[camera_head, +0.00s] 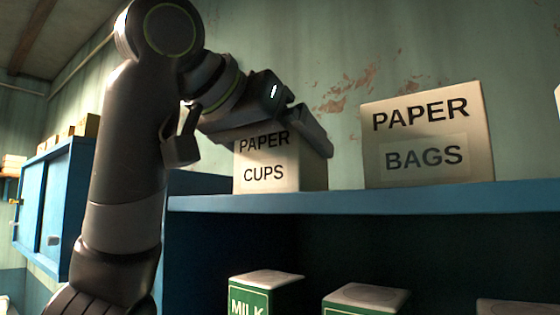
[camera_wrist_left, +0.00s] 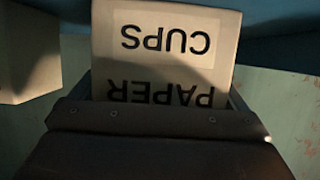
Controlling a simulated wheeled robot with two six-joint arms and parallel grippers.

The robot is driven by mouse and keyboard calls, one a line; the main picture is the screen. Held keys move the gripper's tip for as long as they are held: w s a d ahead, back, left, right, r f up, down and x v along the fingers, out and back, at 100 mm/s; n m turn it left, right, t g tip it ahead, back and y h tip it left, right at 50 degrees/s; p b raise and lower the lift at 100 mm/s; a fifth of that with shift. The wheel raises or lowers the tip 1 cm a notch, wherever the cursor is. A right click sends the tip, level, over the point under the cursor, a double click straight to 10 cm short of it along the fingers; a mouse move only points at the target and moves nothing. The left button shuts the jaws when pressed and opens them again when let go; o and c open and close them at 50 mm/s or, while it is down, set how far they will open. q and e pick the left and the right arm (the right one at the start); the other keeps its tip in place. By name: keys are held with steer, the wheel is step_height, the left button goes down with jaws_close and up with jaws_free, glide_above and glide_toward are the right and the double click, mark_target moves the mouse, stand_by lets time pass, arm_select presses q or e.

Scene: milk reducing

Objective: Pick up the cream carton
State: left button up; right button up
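No carton that I can read as cream shows. A green and white carton marked MILK (camera_head: 266,294) stands below the blue shelf, its lower part cut off. Another green and white carton (camera_head: 366,299) is to its right, its label out of view. My left gripper (camera_head: 250,140) is up at the top of the PAPER CUPS box (camera_head: 265,172), with its fingers spread apart. In the left wrist view the PAPER CUPS box (camera_wrist_left: 165,45) appears upside down between the finger sides; contact cannot be told. My right gripper is out of view.
The blue shelf (camera_head: 400,198) carries the PAPER CUPS box and a PAPER BAGS box (camera_head: 428,138). A pale carton top (camera_head: 518,307) shows at the lower right. A blue cabinet (camera_head: 50,205) hangs at the left. A gap separates the two boxes.

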arm_select(q)
steer(key=c, duration=0.3)
steer(key=shift+r, duration=0.2)
